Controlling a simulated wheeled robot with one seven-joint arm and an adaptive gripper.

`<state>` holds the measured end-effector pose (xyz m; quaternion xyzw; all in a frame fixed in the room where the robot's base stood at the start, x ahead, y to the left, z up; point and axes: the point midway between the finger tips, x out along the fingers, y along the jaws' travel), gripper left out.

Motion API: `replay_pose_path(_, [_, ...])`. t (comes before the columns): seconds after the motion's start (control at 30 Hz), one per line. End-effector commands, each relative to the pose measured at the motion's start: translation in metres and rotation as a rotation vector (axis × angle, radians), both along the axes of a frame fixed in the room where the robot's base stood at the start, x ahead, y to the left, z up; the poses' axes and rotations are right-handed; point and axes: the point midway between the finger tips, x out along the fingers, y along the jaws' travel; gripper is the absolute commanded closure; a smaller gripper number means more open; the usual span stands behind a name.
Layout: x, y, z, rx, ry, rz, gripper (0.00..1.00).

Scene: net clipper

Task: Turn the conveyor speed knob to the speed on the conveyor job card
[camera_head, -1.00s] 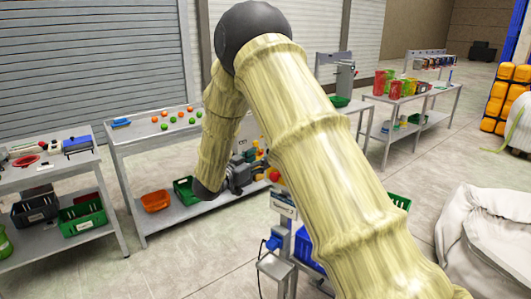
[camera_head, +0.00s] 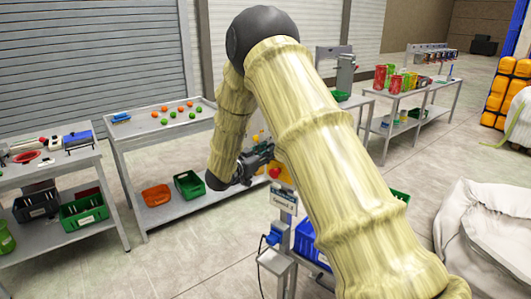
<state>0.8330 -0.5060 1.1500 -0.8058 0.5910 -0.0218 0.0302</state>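My gripper (camera_head: 264,153) is at the end of my arm, in the middle of the head view, small and partly hidden by my arm. It is close to a red round part (camera_head: 275,172) on a yellow-orange piece at the top of a grey post; I cannot tell whether they touch. I cannot tell whether this red part is the speed knob or whether the fingers are open. A white card or label (camera_head: 284,201) with dark print hangs just below; its text is too small to read surely. The conveyor itself is not clearly seen.
A blue crate (camera_head: 307,240) stands beside the post, partly behind my arm. A work table (camera_head: 150,134) with small orange and green balls is behind at left, with orange and green bins on its lower shelf. A large pale sack (camera_head: 490,240) lies at right.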

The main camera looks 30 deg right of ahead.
Motion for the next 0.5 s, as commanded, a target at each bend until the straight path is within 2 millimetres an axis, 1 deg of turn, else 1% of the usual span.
replay_pose_path(0.27, [0.0000, 0.0003, 0.0009, -0.009, 0.024, 0.001, 0.95])
replay_pose_path(0.5, [-0.0002, -0.0001, 0.0027, -0.045, 0.137, 0.000, 0.95])
